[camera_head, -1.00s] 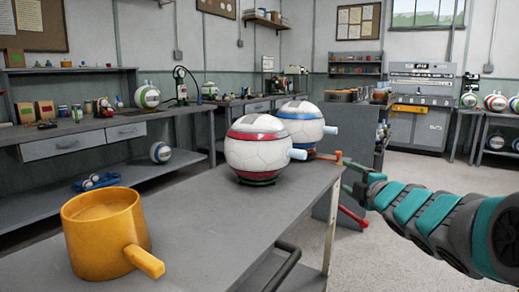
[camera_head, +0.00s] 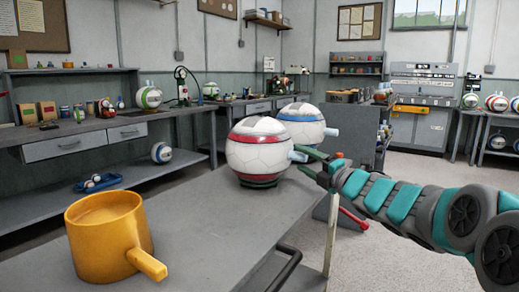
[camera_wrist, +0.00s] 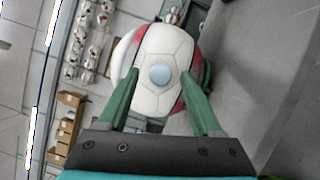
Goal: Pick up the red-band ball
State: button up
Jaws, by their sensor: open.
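The red-band ball (camera_head: 262,154) is white with a red band and sits on a dark ring stand on the grey table. A pale blue peg (camera_head: 297,156) sticks out of its right side. My gripper (camera_head: 308,161) is open at the ball's right side, its fingers pointing at the peg. In the wrist view the ball (camera_wrist: 160,50) lies ahead between the open green fingers (camera_wrist: 162,100), with the round blue peg end (camera_wrist: 160,75) centred between them. I cannot tell whether the fingers touch the ball.
A blue-band ball (camera_head: 301,126) stands just behind the red-band ball. A yellow mug (camera_head: 105,240) stands at the front left of the table (camera_head: 205,225). A dark rail (camera_head: 285,270) runs along the table's right edge. The floor to the right is open.

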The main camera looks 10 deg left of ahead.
jog(key=shift+x, duration=1.1)
jog(key=shift+c, duration=0.3)
grip_shut()
dwell(0.4)
